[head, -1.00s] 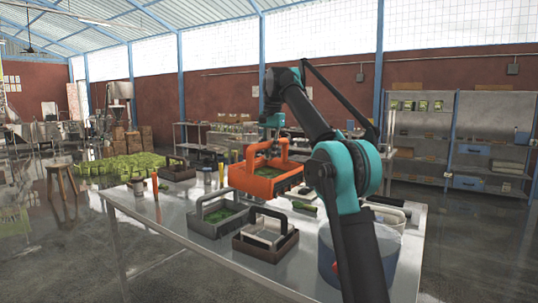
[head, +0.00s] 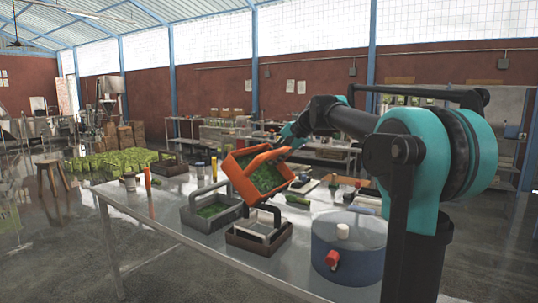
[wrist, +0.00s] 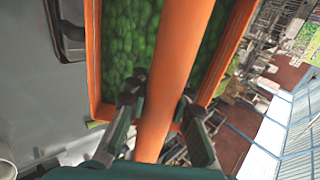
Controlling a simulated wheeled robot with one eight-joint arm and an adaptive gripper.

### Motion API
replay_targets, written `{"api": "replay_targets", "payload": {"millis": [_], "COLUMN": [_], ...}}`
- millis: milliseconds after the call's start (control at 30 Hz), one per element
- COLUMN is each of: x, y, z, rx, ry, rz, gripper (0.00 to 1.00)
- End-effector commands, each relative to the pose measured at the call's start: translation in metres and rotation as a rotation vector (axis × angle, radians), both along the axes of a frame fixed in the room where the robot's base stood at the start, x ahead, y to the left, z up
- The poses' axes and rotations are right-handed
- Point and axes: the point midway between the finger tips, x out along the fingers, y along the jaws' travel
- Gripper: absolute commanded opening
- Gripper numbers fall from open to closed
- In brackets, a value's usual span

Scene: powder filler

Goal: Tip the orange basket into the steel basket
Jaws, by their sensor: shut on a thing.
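The orange basket (head: 262,176) is held up above the table and tilted steeply, with its open top turned toward the camera in the head view. Green contents (head: 268,178) are still inside it. My gripper (wrist: 165,112) is shut on the basket's orange handle (wrist: 178,60), one finger on each side in the wrist view. The grey steel basket (head: 213,211) stands upright on the table, below and to the left of the orange basket, with some green contents in it. The two baskets look close; I cannot tell whether they touch.
A brown basket (head: 259,236) stands right beside the steel basket. A blue round container (head: 348,246) with a red tap is at the table's front right. An orange bottle (head: 147,180) and small jars stand at the back left. The table's front left (head: 165,225) is clear.

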Motion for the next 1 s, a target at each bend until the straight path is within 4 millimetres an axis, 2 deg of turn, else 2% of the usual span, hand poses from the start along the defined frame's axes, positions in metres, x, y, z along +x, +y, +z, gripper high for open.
{"api": "replay_targets", "payload": {"millis": [100,500,1000], "x": [-0.004,-0.006,-0.006], "y": [-0.007,-0.009,-0.009], "z": [-0.009,-0.038,-0.047], "rx": [0.089,0.321,0.395], "ry": [-0.059,-0.217,-0.267], "rz": [-0.005,-0.001,0.002], "gripper": [0.0,0.0,0.0]}}
